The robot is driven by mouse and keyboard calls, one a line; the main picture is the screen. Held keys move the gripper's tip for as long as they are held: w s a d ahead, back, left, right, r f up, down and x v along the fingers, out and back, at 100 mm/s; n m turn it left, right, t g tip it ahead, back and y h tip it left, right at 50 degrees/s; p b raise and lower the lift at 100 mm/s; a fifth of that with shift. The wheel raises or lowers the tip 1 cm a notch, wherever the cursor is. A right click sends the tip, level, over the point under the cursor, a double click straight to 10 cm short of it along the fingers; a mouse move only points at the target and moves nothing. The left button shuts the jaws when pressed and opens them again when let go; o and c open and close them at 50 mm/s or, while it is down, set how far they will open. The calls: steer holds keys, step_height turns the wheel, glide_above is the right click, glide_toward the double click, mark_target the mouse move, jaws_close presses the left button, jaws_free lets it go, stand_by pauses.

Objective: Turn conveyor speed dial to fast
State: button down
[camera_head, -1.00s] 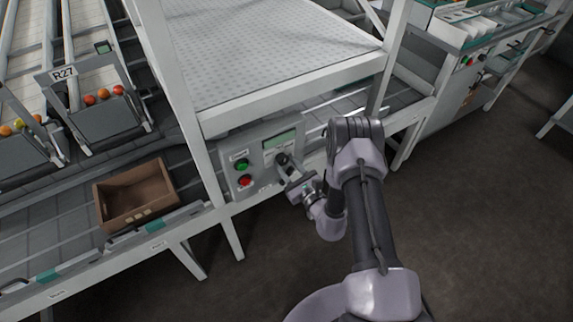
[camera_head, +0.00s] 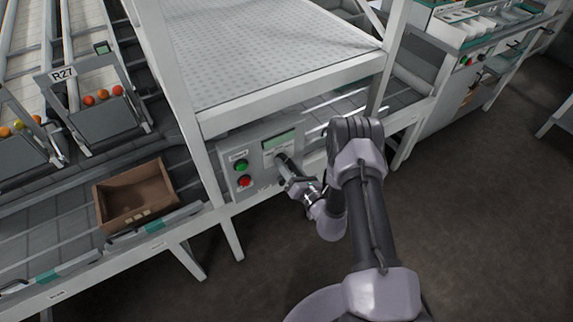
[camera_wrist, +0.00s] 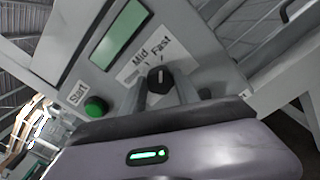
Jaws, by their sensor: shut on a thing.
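The grey control panel (camera_head: 226,172) is fixed to the conveyor frame. Its black speed dial (camera_wrist: 158,77) shows in the wrist view below the printed words "Mid" and "Fast". A small white mark on the dial points up towards the printed scale, near "Fast"; its exact setting is hard to tell. My gripper (camera_head: 281,159) reaches the panel from the lower right. In the wrist view its two fingers stand on either side of the dial, shut on it. In the head view the fingers hide most of the dial.
A green Start button (camera_wrist: 96,106) and a red button (camera_head: 245,182) sit left of the dial. A green display (camera_wrist: 119,41) is above it. A brown crate (camera_head: 103,207) stands on the conveyor at left. A white frame post (camera_head: 196,140) rises left of the panel.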

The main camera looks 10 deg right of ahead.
steer(key=shift+m, duration=0.4)
steer(key=c, duration=0.9)
jaws_free()
steer(key=shift+s, duration=0.15)
steer(key=p+v, duration=0.4)
steer(key=v, duration=1.3)
